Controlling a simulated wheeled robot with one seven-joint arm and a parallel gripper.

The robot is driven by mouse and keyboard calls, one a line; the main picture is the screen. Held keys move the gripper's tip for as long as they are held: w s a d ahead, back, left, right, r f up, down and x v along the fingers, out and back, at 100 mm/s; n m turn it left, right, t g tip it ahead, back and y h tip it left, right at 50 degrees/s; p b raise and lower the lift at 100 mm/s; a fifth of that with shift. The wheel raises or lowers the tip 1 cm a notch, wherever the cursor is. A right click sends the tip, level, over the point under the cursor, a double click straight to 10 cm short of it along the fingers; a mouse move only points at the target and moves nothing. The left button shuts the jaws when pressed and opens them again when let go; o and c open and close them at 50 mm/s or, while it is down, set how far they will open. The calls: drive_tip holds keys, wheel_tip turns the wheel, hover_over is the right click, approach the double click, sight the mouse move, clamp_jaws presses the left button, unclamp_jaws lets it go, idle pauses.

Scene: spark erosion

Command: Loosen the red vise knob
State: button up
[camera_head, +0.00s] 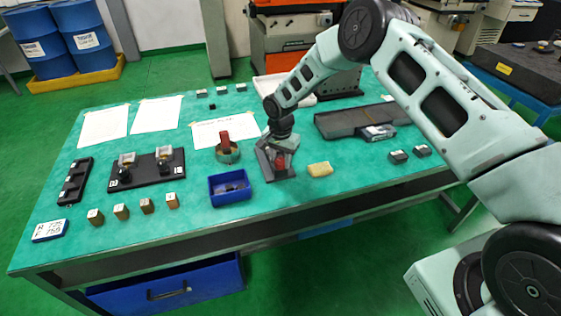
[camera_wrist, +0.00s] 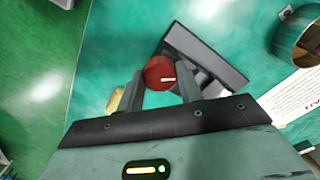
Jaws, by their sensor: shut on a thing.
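The red vise knob (camera_wrist: 160,73) is a round red disc with a short white mark on its face. It sits above the grey vise (camera_wrist: 205,55), which lies on the green table top. My gripper (camera_wrist: 161,84) has a finger on each side of the knob and is shut on it. In the head view my gripper (camera_head: 279,145) reaches down over the vise (camera_head: 282,174), with a bit of the red knob (camera_head: 280,161) showing between its fingers. The vise's lower parts are partly hidden by my gripper.
A yellow sponge (camera_head: 320,169) lies right of the vise. A blue bin (camera_head: 230,188) and a round container (camera_head: 227,154) with a red-handled thing stand to its left. A dark tray (camera_head: 350,122) lies behind right. The table's front edge is close.

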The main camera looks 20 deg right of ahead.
drive_tip(key=n+b, duration=0.2)
drive_tip(key=shift+f+n, duration=0.2)
drive_tip(key=shift+n, duration=0.1)
drive_tip(key=n+b, duration=0.3)
drive_tip(key=n, duration=0.1)
drive_tip(key=shift+r+n, duration=0.1)
drive_tip(key=shift+n, duration=0.2)
drive_tip(key=n+b, duration=0.1)
drive_tip(key=n, duration=0.2)
drive_tip(key=shift+n, duration=0.3)
drive_tip(key=n+b, duration=0.1)
drive_tip(key=n, duration=0.3)
drive_tip(key=shift+d+r+n, duration=0.1)
drive_tip(key=shift+n, duration=0.2)
drive_tip(key=n+b, duration=0.1)
drive_tip(key=n, duration=1.2)
drive_tip(key=shift+w, duration=0.1)
drive_tip(key=o, duration=1)
drive_tip(key=shift+r, duration=0.1)
